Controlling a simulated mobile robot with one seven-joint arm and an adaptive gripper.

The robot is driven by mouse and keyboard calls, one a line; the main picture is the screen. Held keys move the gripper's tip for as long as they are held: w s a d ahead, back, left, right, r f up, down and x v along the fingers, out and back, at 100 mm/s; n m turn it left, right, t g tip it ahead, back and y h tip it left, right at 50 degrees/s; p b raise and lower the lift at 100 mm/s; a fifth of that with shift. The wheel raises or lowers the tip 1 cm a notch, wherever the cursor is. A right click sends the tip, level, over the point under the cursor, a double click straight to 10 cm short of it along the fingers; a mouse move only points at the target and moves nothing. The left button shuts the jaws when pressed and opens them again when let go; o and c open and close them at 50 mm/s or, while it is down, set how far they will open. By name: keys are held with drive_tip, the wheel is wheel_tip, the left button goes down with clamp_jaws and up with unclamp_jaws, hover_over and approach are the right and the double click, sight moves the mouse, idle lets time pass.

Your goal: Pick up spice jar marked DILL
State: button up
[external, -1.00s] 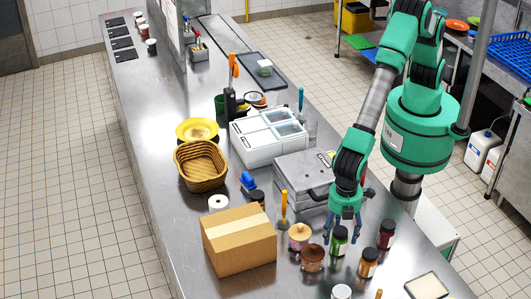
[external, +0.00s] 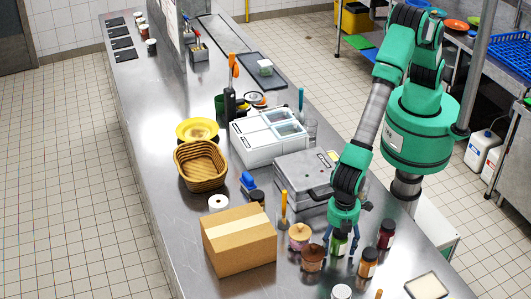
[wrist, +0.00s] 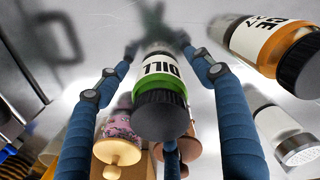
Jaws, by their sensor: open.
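The spice jar marked DILL (wrist: 160,70) has a black lid, a white label and green contents. In the wrist view it stands between the spread fingers of my gripper (wrist: 160,60), with its lid toward the camera. My gripper is open, with blue fingers on both sides of the jar; whether any finger touches it I cannot tell. In the external view the green jar (external: 339,246) is partly hidden by my gripper (external: 341,238), which is low around it.
An orange-brown jar (external: 367,263) stands close by on the right, with a dark red jar (external: 386,234) behind it. A pink jar (external: 299,236) and a brown jar (external: 312,258) stand to the left. A cardboard box (external: 238,240) and a grey press (external: 305,175) are near.

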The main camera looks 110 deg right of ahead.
sight(340, 235)
drive_tip(key=c, duration=1.4)
drive_tip(key=shift+c, duration=0.3)
drive_tip(key=shift+r, duration=0.1)
drive_tip(key=shift+r, duration=0.8)
drive_tip(key=shift+s+d+r, duration=0.1)
drive_tip(key=shift+r, duration=0.85)
drive_tip(key=s+d, duration=0.3)
drive_tip(key=s, duration=0.1)
drive_tip(key=s+d+r, duration=0.1)
drive_tip(key=s+d, duration=0.1)
drive_tip(key=s, duration=0.2)
drive_tip(key=s+d, duration=0.3)
drive_tip(key=s, duration=0.2)
drive_tip(key=shift+s+d+r, duration=0.1)
drive_tip(key=shift+d+r, duration=0.05)
drive_tip(key=shift+d, duration=0.15)
